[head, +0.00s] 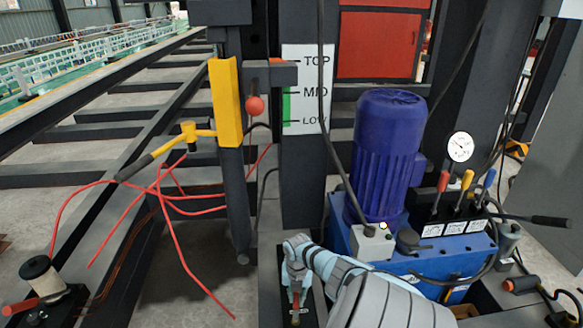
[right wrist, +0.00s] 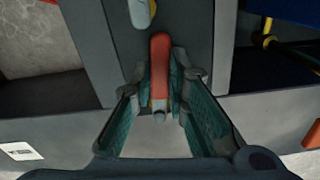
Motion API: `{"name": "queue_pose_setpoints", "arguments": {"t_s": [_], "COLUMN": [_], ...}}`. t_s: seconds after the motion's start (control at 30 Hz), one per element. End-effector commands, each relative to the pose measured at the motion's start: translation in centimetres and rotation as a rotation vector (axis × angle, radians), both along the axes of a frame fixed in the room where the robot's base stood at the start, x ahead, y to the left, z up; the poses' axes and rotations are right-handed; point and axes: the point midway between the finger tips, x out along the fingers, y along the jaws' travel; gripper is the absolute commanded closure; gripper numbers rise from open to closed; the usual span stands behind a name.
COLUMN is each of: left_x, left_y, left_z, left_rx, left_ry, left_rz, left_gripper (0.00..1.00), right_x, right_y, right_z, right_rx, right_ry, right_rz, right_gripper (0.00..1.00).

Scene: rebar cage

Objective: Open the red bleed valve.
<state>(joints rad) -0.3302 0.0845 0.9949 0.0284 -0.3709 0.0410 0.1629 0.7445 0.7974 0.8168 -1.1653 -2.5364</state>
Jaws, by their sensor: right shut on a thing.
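The red bleed valve's handle (right wrist: 160,65) shows in the right wrist view as a red bar with a pale metal end, set against a dark grey steel post. My right gripper (right wrist: 160,88) has a finger on each side of the handle and is shut on it. In the head view, my right gripper (head: 296,284) reaches down at the bottom centre, left of the blue pump unit. The arm and fingers hide most of the valve there. My left gripper is in neither view.
The blue pump unit (head: 372,245) with its motor (head: 387,150), gauge (head: 460,147) and coloured levers (head: 467,180) stands right of my arm. A yellow-headed tool (head: 190,133) and red wires (head: 180,235) are at left. A TOP/MID/LOW scale (head: 307,90) is behind.

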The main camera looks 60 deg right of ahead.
Motion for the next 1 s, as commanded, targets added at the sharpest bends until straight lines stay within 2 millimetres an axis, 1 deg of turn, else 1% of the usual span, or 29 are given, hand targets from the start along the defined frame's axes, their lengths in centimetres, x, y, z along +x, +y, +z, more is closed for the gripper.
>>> {"name": "queue_pose_setpoints", "arguments": {"t_s": [0.03,0.13,0.37,0.83,0.87,0.9,0.97,1.0], "left_x": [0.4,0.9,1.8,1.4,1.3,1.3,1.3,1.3], "left_y": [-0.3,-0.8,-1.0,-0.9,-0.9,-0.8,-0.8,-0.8], "left_z": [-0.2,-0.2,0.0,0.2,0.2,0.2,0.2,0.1], "left_rx": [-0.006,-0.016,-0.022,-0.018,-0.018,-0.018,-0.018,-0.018], "left_ry": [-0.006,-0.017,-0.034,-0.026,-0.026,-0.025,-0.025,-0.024], "left_rz": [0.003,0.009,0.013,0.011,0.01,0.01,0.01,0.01], "left_gripper": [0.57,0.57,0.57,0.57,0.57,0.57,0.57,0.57], "right_x": [-0.2,0.0,0.3,0.4,0.4,0.4,0.5,0.5], "right_y": [0.1,0.2,0.4,0.5,0.5,0.5,0.5,0.5], "right_z": [-0.3,-0.3,-0.2,-0.2,-0.2,-0.2,-0.2,-0.2], "right_rx": [0.0,0.001,0.0,0.002,0.002,0.002,0.002,0.001], "right_ry": [0.009,0.01,0.012,0.013,0.013,0.013,0.012,0.011], "right_rz": [0.027,0.078,0.148,0.166,0.166,0.166,0.166,0.166], "right_gripper": [1.0,1.0,1.0,1.0,0.84,0.77,0.68,0.65]}}
